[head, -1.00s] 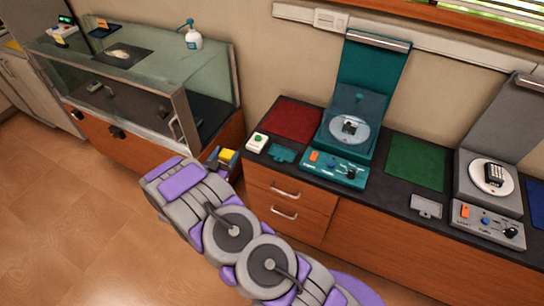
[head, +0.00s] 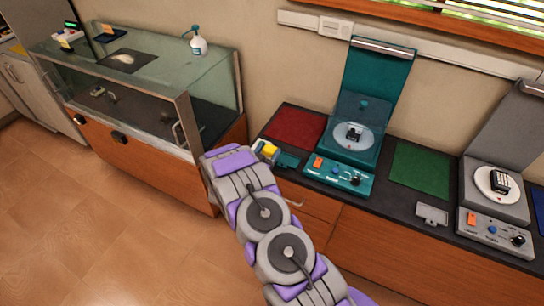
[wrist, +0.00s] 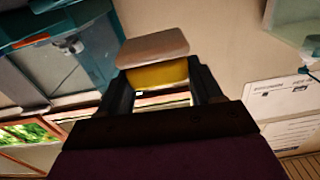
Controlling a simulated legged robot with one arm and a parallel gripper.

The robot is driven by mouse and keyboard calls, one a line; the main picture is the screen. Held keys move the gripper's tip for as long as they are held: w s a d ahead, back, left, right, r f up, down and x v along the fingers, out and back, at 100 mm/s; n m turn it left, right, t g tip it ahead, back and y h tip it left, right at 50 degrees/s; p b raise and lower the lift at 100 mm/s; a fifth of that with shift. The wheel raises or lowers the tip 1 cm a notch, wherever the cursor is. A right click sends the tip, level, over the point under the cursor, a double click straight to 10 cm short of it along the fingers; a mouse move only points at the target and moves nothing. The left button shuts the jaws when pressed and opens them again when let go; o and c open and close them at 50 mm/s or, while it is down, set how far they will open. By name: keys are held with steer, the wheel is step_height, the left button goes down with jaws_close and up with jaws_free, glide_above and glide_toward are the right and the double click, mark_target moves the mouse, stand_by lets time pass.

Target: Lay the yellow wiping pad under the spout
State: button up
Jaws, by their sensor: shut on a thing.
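My gripper (head: 262,153) is shut on the yellow wiping pad (head: 269,149). It holds the pad near the left front of the dark counter, by the red mat. In the wrist view the pad's yellow side (wrist: 158,76) shows between the two dark fingers, with a pale grey-beige layer on its far side. I cannot clearly make out a spout. A white spray bottle (head: 198,46) with a teal head stands on the glass case. Small items, too small to identify, lie inside the case.
The glass case (head: 150,125) stands left of my arm. On the counter are a red mat (head: 297,127), a teal machine with raised lid (head: 338,176), a green mat (head: 420,166) and a grey machine (head: 497,230). The floor at left is clear.

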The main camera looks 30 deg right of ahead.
steer(key=shift+w+d, duration=0.2)
steer(key=shift+d, duration=0.2)
steer(key=f, duration=0.1)
steer(key=d+f, duration=0.1)
steer(key=f+b, duration=0.1)
steer(key=shift+w+d+f, duration=0.1)
steer(key=shift+d+f, duration=0.25)
steer(key=shift+f, duration=0.1)
steer(key=shift+a, duration=0.3)
steer(key=shift+d+f, duration=0.1)
steer(key=shift+f, duration=0.3)
steer(key=o, duration=1.3)
